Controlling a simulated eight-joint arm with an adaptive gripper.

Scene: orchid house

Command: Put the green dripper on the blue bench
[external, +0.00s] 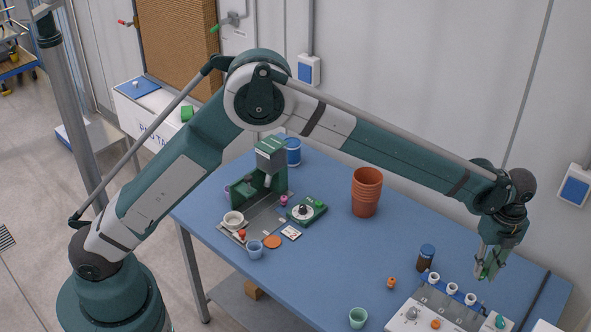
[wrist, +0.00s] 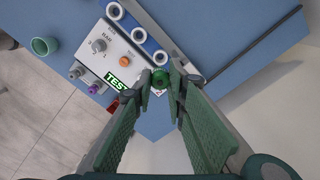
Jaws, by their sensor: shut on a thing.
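My gripper (external: 486,264) hangs at the right end of the blue bench (external: 325,250), fingers pointing down. It is shut on the small green dripper (wrist: 160,76), which shows between the fingertips in the wrist view; my gripper there (wrist: 160,88) covers part of it. In the external view only a bit of green shows at the fingertips. The dripper is close to the end of a row of white-ringed sockets (wrist: 138,35). I cannot tell exactly how high it is above the bench.
A white test box (external: 425,318) with knobs stands at the bench's front right, below my gripper. Stacked terracotta pots (external: 366,192) stand farther back. The bench middle is clear.

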